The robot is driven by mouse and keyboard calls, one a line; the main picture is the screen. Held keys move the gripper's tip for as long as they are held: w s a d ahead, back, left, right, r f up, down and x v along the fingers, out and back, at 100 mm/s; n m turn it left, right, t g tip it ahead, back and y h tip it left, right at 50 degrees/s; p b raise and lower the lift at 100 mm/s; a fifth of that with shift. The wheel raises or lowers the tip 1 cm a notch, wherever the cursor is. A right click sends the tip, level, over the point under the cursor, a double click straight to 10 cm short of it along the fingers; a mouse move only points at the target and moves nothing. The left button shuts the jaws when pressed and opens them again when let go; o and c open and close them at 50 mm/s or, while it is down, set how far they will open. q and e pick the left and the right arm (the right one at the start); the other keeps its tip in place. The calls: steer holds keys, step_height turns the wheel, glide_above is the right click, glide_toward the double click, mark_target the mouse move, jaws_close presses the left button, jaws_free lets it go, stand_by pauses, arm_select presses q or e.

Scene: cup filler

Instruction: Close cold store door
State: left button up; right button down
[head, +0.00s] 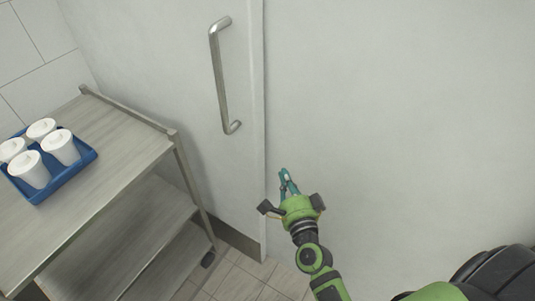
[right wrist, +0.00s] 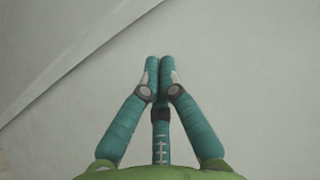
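A pale grey door panel (head: 183,82) with a long vertical metal handle (head: 222,78) fills the upper left middle of the head view. Its right edge runs down beside a plain pale surface (head: 400,120). I cannot tell whether the door is fully closed. My right gripper (head: 285,178) is right of the handle and lower, in front of the pale surface near that edge. In the right wrist view its fingertips (right wrist: 160,64) are together with nothing between them. A slanting edge (right wrist: 75,62) crosses that view's upper left. Whether the fingers touch the surface is unclear. My left gripper is out of view.
A metal shelf cart (head: 110,165) stands at the left, close to the door panel. A blue tray (head: 75,172) with several white lidded cups (head: 60,147) is on its top. Tiled floor (head: 245,277) shows between the cart and my right arm.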

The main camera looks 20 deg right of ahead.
steer(key=w, duration=0.2)
steer(key=w+a+p, duration=0.1)
steer(key=w, duration=0.2)
steer(key=w+a, duration=0.1)
steer(key=w, duration=0.2)
steer(key=shift+w, duration=0.15)
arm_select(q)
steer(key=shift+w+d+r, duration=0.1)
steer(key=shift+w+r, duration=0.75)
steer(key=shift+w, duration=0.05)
arm_select(e)
steer(key=shift+d+f, duration=0.1)
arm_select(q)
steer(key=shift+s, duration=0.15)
